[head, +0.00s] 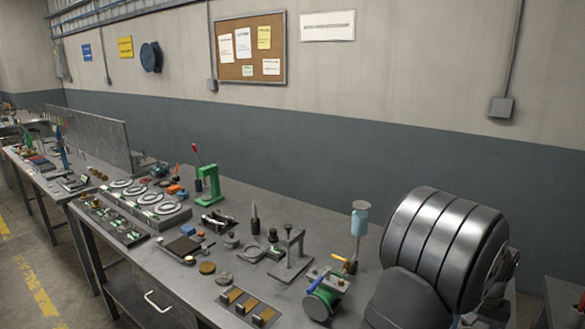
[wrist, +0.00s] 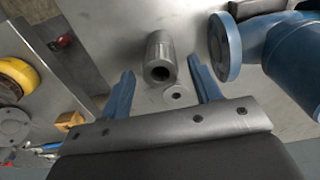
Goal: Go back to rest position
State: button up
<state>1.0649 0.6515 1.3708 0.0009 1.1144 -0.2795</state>
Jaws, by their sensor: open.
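In the wrist view my gripper (wrist: 160,66) has its two blue fingers spread wide apart, with nothing held between them. A grey hollow metal cylinder (wrist: 161,48) lies in view between and beyond the fingertips. A small grey nut-like part with a hole (wrist: 175,94) shows just below it, nearer the gripper base. I cannot tell how far either part is from the fingers. In the head view my gripper is not visible; a large dark arm part of mine fills the lower right.
A long grey workbench (head: 145,255) carries several fixtures, including a green press (head: 209,186) and a flat stand with rings. In the wrist view a blue flanged pipe (wrist: 285,45) is at right and a yellow round part (wrist: 14,76) at left. A wall stands behind the bench.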

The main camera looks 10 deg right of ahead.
notch_tip(320, 180, up, 10)
jog(key=f, duration=0.1)
notch_tip(320, 180, down, 12)
jog(key=shift+r, duration=0.2)
jog(key=s+r, duration=1.2)
jog(key=shift+w+a+r, duration=1.2)
jog(key=shift+w+a, duration=0.4)
jog(key=shift+w, duration=2.25)
jog(key=shift+w+a+r, duration=1.15)
jog(key=shift+w+a, duration=0.45)
jog(key=shift+w, duration=2.2)
jog(key=shift+w+a+r, duration=1.2)
jog(key=shift+w+a, duration=0.4)
jog(key=shift+w, duration=2.25)
jog(key=shift+o, duration=0.2)
